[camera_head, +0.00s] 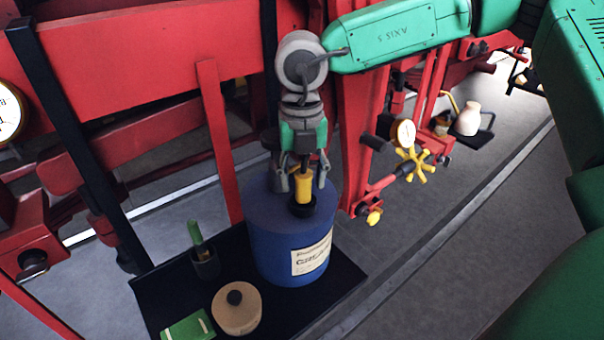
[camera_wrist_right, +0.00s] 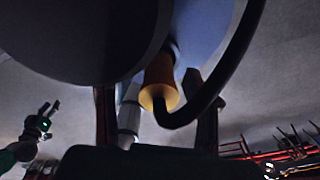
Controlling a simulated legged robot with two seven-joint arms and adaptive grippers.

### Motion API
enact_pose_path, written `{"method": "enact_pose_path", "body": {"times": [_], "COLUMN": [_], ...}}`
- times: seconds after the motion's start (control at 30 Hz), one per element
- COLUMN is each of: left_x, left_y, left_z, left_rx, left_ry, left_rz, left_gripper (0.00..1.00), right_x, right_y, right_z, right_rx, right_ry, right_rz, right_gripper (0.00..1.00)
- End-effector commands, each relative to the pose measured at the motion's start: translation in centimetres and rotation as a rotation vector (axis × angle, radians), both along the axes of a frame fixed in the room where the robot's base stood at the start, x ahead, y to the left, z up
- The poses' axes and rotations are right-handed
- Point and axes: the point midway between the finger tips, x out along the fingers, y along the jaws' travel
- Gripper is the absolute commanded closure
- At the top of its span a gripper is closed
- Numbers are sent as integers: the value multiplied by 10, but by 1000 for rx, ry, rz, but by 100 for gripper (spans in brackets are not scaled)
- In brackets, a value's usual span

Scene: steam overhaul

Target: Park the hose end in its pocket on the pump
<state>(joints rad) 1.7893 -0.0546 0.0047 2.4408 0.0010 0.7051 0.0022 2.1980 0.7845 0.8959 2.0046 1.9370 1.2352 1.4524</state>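The yellow hose end (camera_head: 303,186) stands upright with its lower end at the black ring-shaped pocket (camera_head: 301,207) on top of the blue drum-shaped pump (camera_head: 283,235). I cannot tell how deep it sits. My right gripper (camera_head: 300,182) is above the drum, its fingers on either side of the hose end with gaps. My left gripper (camera_wrist_right: 50,110) shows at the wrist view's left, fingers spread and empty.
The drum stands on a black tray (camera_head: 342,280) with a tan lidded pot (camera_head: 237,308), a dark cup with a green-handled item (camera_head: 203,255) and a green box (camera_head: 188,328). Red beams and a yellow handwheel (camera_head: 415,165) are close by.

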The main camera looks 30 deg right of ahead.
Motion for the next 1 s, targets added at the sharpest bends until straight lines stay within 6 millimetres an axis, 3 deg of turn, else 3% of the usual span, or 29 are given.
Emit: {"method": "enact_pose_path", "body": {"times": [0.43, 0.8, 1.0], "left_x": [-3, -3, -2], "left_y": [0, 0, 0], "left_z": [1, 1, 1], "left_rx": [0, 0, 0], "left_ry": [-2, -3, -3], "left_rz": [0, 0, 0], "left_gripper": [60, 60, 60], "right_x": [2, 5, 7], "right_y": [0, -2, -2], "right_z": [10, 84, 111], "right_rx": [0, 0, 1], "right_ry": [-4, -4, -3], "right_rz": [0, 0, 0], "right_gripper": [48, 48, 48]}}
